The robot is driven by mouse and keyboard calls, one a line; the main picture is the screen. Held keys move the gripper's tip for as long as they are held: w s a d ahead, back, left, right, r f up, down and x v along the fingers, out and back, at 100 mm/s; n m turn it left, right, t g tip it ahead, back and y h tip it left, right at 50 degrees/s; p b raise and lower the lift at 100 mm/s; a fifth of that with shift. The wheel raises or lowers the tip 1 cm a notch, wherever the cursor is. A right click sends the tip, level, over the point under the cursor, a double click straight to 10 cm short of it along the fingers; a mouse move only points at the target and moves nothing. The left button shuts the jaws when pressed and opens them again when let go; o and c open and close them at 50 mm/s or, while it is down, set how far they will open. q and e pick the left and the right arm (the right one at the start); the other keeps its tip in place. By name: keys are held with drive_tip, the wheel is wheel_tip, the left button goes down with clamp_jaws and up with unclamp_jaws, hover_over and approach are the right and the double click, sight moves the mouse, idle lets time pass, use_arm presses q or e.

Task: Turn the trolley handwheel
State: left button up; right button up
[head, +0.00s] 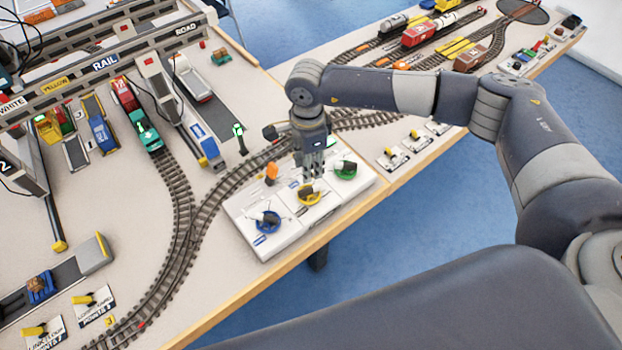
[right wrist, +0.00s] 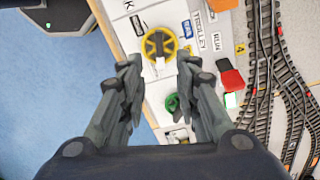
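A white control panel (head: 282,238) on the table's front edge carries a blue handwheel (head: 266,222), a yellow handwheel (head: 309,196) and a green handwheel (head: 346,170). My right gripper (head: 313,172) points down above the panel, over the yellow handwheel. Contact cannot be seen. My left gripper is out of view.
An orange lever (head: 272,173) stands behind the panel's wheels; a red piece (right wrist: 231,80) shows beside them in the wrist view. Curved rail track (head: 220,190) runs behind the panel. A green-lit signal post (head: 239,138) stands behind the track. Switch plates (head: 405,148) lie to the right.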

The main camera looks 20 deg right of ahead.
drive_tip(key=p, duration=0.2)
hover_over(309, 188)
wheel_tip(309, 188, down, 5)
drive_tip(key=shift+s+r, duration=0.1)
wheel_tip(309, 188, down, 4)
drive_tip(key=shift+f, duration=0.4)
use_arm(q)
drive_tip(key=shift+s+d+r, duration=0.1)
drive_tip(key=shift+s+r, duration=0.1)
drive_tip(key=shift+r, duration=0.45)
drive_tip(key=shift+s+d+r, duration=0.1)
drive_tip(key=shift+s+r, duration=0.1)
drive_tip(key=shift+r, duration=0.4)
use_arm(e)
clamp_jaws()
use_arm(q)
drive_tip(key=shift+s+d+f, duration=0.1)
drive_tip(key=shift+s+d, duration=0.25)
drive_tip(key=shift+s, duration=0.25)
